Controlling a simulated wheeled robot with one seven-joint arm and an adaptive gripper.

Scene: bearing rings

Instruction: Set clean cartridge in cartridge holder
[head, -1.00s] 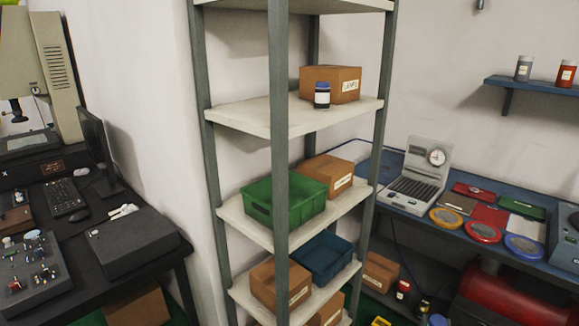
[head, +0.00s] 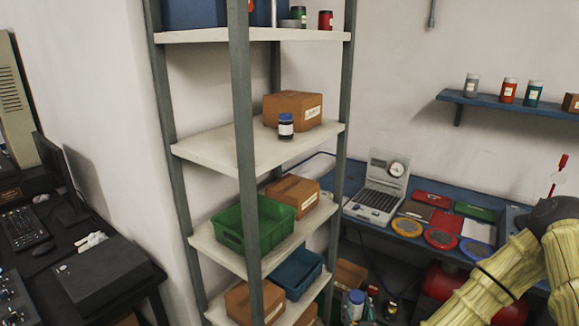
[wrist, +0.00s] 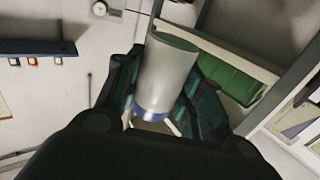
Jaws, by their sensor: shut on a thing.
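My gripper (wrist: 162,98) is shut on a pale grey cylinder with a blue band at its lower end, which I take to be the clean cartridge (wrist: 168,72). In the wrist view it stands slightly tilted between the dark fingers. The gripper is outside the head view, where only my yellowish arm shows at the right. I cannot make out a cartridge holder in either view.
A shelf rack (head: 240,140) carries a blue-capped jar (head: 286,126), a carton (head: 293,109), a green crate (head: 228,240) and a blue bin (head: 297,272). Behind it, a blue bench (head: 338,172) holds a cased gauge (head: 380,190). A wall shelf (head: 500,103) bears several bottles.

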